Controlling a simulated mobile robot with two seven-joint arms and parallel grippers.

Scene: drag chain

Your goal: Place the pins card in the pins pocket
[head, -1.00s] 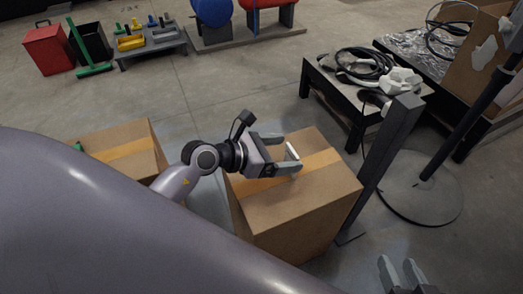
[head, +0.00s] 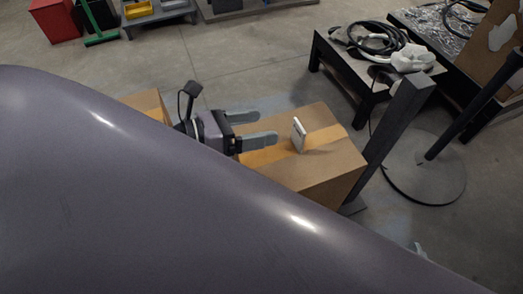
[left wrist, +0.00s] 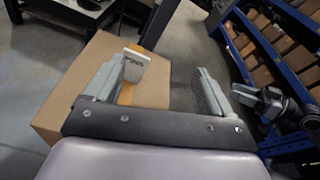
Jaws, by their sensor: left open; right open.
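A small white card (head: 299,135), likely the pins card, stands upright on the taped top of a cardboard box (head: 325,175). My left gripper (head: 266,128) is open and empty to the left of the card, its fingertips apart from it. In the left wrist view the card (left wrist: 136,64) shows dark print and appears beyond the left-hand finger. My right gripper (left wrist: 246,96) shows small at the right of the left wrist view; only a sliver of it shows at the head view's lower right. I cannot make out the pins pocket.
A dark post (head: 392,140) stands just right of the box. A black table (head: 362,75) with cables is behind it. Another box (head: 146,103) is at left, partly hidden by my arm. Blue shelving (left wrist: 240,55) with cardboard boxes fills the left wrist view's upper right.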

